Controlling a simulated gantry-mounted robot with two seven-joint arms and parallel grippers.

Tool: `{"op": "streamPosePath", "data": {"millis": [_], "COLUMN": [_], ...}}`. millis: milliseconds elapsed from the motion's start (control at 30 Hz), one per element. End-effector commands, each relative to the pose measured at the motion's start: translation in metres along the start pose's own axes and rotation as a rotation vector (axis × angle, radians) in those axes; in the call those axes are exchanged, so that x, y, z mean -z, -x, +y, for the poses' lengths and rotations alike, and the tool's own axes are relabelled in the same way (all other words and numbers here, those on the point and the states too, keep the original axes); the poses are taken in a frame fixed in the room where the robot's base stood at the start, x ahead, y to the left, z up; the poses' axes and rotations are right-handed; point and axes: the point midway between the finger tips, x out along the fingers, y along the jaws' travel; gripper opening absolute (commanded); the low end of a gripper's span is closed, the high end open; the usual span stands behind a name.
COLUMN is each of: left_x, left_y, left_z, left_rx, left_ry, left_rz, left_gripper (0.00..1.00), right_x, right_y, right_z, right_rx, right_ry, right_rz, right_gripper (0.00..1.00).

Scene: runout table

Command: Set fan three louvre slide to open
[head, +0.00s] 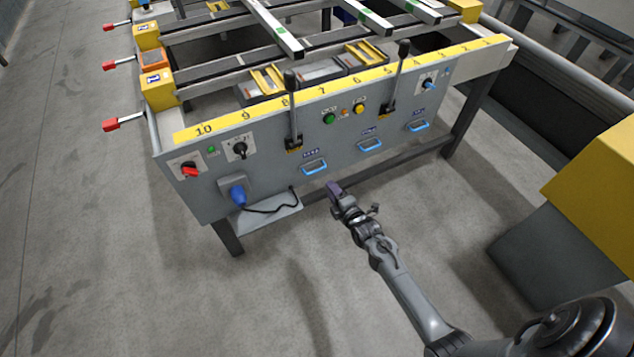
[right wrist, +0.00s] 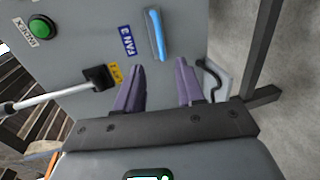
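The fan three slide is a light-blue handle (head: 314,167) on the grey front panel, leftmost of three such handles. In the right wrist view the blue handle (right wrist: 154,34) stands beside a blue label reading "FAN 3" (right wrist: 127,40). My right gripper (head: 334,188) is just below and right of that handle in the head view, apart from it there. In the right wrist view my right gripper (right wrist: 159,68) has its purple fingers spread and empty. The handle's near end shows between the fingertips; the depth gap is unclear. My left gripper is not in view.
Two similar blue handles (head: 370,145) (head: 418,126) lie to the right. A long lever (head: 292,110) rises above and left of the fan three handle. A blue plug (head: 238,194) with a black cable is lower left. Open floor lies in front.

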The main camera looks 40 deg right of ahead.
Motion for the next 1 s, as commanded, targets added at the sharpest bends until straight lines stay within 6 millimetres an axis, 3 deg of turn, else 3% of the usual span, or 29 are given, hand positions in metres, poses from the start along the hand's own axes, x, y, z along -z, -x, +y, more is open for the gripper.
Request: {"op": "streamPosePath", "data": {"millis": [267, 700, 1000], "left_x": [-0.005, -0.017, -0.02], "left_y": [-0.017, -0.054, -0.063], "left_z": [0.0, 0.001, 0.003], "left_rx": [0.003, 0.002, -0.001], "left_ry": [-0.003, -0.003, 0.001], "left_rz": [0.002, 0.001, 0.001], "left_gripper": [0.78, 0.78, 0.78], "right_x": [0.001, 0.001, 0.0], "right_y": [-0.025, -0.092, -0.11], "right_z": [-0.003, -0.003, -0.001], "right_rx": [-0.007, -0.007, -0.006], "right_ry": [-0.002, -0.002, -0.001], "right_rz": [0.001, 0.001, 0.0], "right_gripper": [0.38, 0.38, 0.38]}}
